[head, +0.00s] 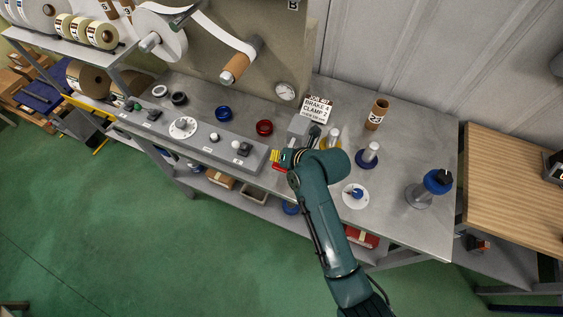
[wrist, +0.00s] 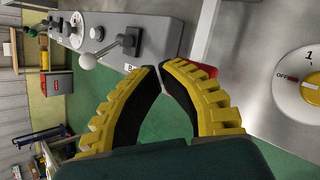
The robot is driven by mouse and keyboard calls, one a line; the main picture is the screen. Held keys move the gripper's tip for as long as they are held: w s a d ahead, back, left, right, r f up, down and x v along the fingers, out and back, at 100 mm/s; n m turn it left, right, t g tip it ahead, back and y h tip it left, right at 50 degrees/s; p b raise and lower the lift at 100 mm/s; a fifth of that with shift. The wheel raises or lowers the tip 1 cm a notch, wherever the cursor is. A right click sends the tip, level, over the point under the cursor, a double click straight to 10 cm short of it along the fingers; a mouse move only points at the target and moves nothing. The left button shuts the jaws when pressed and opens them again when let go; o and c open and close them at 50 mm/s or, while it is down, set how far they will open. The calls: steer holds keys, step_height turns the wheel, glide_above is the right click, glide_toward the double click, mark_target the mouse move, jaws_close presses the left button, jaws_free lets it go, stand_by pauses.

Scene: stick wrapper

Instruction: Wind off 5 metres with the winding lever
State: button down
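A grey control panel (head: 215,150) runs along the bench's front edge. Near its right end stands a black lever with a white ball knob (head: 235,144); it also shows in the wrist view (wrist: 87,61), left of the fingertips and apart from them. My gripper (head: 275,157) is just off the panel's right end. In the wrist view its yellow, black-padded fingers (wrist: 161,68) meet at the tips with nothing seen between them. A white web runs from a large roll (head: 160,32) to a brown core (head: 236,67).
A round gauge (head: 285,91) is on the back wall. An OFF/1 rotary dial (wrist: 312,88) is right of my gripper. Something red (wrist: 206,70) shows behind the right finger. Blue (head: 224,114) and red (head: 264,127) rings lie behind the panel. The green floor in front is clear.

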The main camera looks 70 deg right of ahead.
steer(key=shift+a+f+b, duration=0.1)
steer(key=shift+f+b, duration=1.05)
steer(key=shift+f, duration=1.05)
stand_by(1.5)
steer(key=shift+r, duration=0.15)
steer(key=shift+r+p, duration=1.8)
steer(key=shift+r, duration=0.4)
step_height(320, 180, up, 5)
steer(key=p, duration=0.4)
